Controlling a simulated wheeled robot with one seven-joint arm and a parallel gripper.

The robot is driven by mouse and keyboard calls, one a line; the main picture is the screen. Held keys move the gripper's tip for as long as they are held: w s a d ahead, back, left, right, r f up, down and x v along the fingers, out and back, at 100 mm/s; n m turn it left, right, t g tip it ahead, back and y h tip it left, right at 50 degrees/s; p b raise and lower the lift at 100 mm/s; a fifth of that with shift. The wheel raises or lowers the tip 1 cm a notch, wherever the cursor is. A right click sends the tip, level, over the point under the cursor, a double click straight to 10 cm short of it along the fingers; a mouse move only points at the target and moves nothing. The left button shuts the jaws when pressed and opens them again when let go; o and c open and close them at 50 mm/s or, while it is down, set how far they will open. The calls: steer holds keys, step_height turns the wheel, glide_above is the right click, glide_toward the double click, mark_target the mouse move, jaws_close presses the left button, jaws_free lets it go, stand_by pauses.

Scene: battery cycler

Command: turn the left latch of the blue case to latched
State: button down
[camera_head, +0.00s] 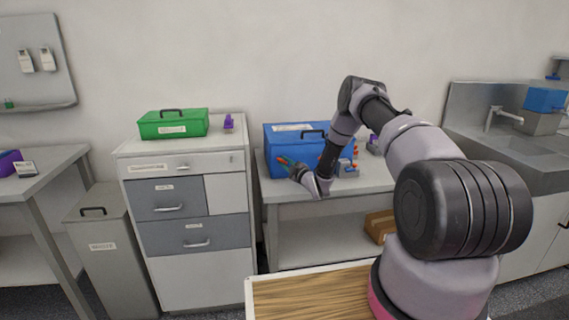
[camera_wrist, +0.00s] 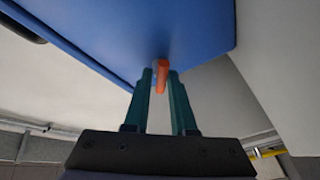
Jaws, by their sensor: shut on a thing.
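The blue case (camera_head: 278,137) stands on the grey bench against the wall, with a dark handle on its top. In the wrist view its blue face (camera_wrist: 180,30) fills the top of the picture. An orange latch (camera_wrist: 161,76) sticks out from the case near the lower edge of that face. My gripper (camera_wrist: 161,85) has its two teal fingers on either side of the latch, shut on it. In the head view my gripper (camera_head: 286,163) is at the front left of the case. The latch's exact angle is hard to tell.
A green case (camera_head: 173,130) and a small purple thing (camera_head: 228,122) stand on the drawer cabinet (camera_head: 130,147) to the left. My arm hides the bench's right part. A cardboard box (camera_head: 378,224) sits on the shelf below. A sink (camera_head: 525,147) is at the right.

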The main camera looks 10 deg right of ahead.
steer(key=shift+s+a+f+m+t, duration=0.15)
steer(key=shift+f+m+t, duration=0.1)
steer(key=shift+m, duration=0.3)
steer(key=shift+s+d+f+m+t, duration=0.1)
steer(key=shift+f+m+t, duration=0.1)
steer(key=shift+m, duration=0.35)
steer(key=shift+a, duration=0.1)
steer(key=c, duration=0.9)
jaws_free()
steer(key=shift+o, duration=0.2)
steer(key=shift+w+r, duration=0.1)
steer(key=v, duration=1)
steer(key=shift+s, duration=0.4)
